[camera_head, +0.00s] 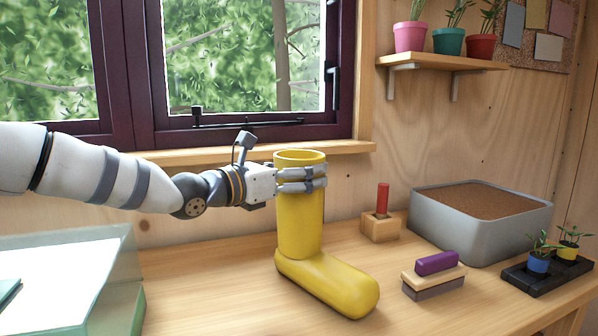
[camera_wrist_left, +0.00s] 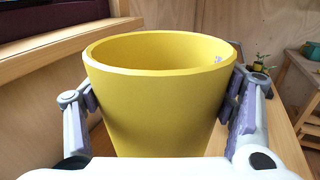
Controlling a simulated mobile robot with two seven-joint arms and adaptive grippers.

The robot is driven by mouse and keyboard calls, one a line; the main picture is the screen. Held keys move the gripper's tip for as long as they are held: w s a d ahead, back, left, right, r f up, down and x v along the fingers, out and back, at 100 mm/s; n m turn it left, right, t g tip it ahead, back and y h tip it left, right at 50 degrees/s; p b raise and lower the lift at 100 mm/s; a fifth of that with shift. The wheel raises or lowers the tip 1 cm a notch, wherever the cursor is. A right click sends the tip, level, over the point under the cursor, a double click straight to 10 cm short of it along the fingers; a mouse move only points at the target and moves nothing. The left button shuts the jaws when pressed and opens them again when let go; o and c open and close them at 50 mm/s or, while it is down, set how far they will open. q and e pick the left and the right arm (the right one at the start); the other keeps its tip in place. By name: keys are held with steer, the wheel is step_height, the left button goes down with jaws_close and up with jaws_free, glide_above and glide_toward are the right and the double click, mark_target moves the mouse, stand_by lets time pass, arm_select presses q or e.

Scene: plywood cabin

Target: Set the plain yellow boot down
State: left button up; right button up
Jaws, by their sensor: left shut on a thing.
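The plain yellow boot (camera_head: 301,228) is upright at the middle of the wooden table in the head view, its toe pointing to the front right. My left gripper (camera_head: 302,179) is shut on the boot's shaft just below the rim. In the left wrist view the boot's open top (camera_wrist_left: 160,58) fills the middle, with a finger of my left gripper (camera_wrist_left: 158,108) on each side of it. The sole looks at or very near the tabletop; I cannot tell whether it touches. My right gripper is not in view.
A purple-topped brush (camera_head: 434,275) lies right of the boot. Behind it stand a wooden block with a red handle (camera_head: 380,226) and a grey soil tub (camera_head: 478,250). A black tray (camera_head: 545,278) holds small potted plants. A glassy box (camera_head: 110,262) stands at left. Bare table surrounds the boot.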

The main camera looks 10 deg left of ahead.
arm_select(q)
steer(key=o, duration=2)
steer(key=shift+f, duration=0.1)
steer(key=shift+c, duration=0.2)
